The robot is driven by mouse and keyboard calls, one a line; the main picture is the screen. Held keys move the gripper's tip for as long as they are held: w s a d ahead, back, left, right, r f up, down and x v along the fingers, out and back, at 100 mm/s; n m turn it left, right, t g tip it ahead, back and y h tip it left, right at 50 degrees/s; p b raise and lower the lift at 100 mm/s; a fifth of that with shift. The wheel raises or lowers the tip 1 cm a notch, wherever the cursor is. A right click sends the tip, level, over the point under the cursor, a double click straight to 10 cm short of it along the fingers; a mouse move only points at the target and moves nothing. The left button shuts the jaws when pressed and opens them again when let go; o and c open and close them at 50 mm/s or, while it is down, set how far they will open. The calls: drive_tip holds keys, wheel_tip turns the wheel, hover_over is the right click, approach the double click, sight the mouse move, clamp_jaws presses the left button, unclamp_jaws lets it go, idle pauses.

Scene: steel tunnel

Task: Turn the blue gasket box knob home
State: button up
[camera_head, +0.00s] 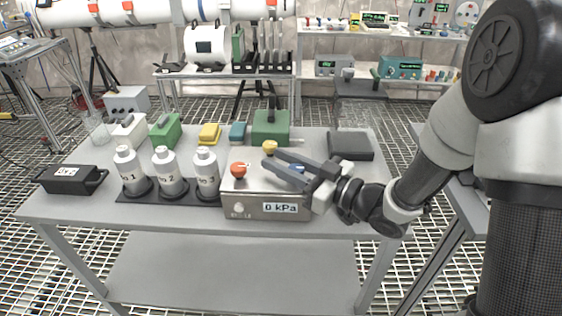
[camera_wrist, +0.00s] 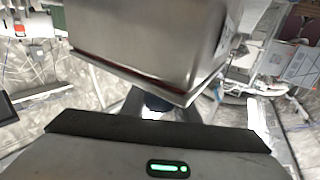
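The gasket box (camera_head: 250,205) is a steel box at the front right of the table, with a "0 kPa" display on its front. An orange-red knob (camera_head: 238,169) sits on its top left, and a yellow knob (camera_head: 270,147) shows behind the fingers. The blue knob (camera_head: 298,168) is mostly hidden; a bit of blue shows between the fingers. My gripper (camera_head: 272,158) reaches in from the right, low over the box top. In the wrist view, a steel housing (camera_wrist: 150,40) fills the top, and a dark blue piece (camera_wrist: 157,102) shows between the fingers. Whether they touch it is unclear.
Three white bottles (camera_head: 207,172) stand in a dark rack just left of the box. A green case (camera_head: 270,127) and other coloured blocks line the back. A dark grey pad (camera_head: 350,145) lies at the right. A black case (camera_head: 70,179) sits at far left.

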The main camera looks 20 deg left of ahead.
sight(301, 165)
drive_tip(key=shift+m+t, duration=0.3)
drive_tip(key=shift+t, duration=0.1)
